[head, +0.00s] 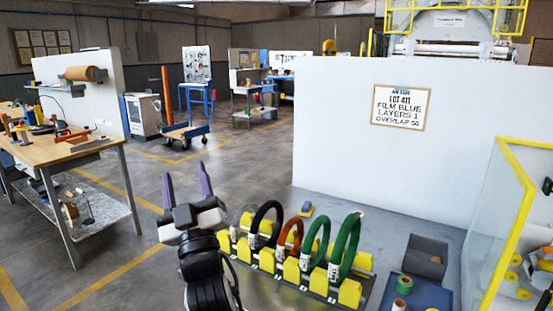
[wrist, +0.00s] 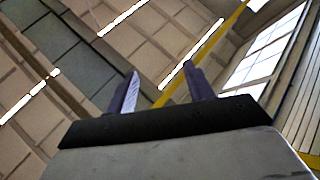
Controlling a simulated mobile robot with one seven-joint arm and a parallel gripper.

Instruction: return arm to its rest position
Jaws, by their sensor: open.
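My gripper (head: 187,185) stands in the lower left middle of the head view, its two purple fingers pointing up and apart. It is open with nothing between the fingers. My dark arm rises from the bottom edge of the head view, left of the coil rack. The yellow-blocked rack (head: 291,270) holds several upright coils, among them a black coil (head: 266,225), an orange-brown coil (head: 290,238) and a green coil (head: 344,246).
A wooden workbench (head: 60,148) stands at the left. A white partition (head: 340,150) with a lot sign (head: 401,108) stands behind the rack. A yellow-framed clear enclosure (head: 507,225) is at the right. A grey bin (head: 425,257) sits beside the rack. Open floor lies between bench and arm.

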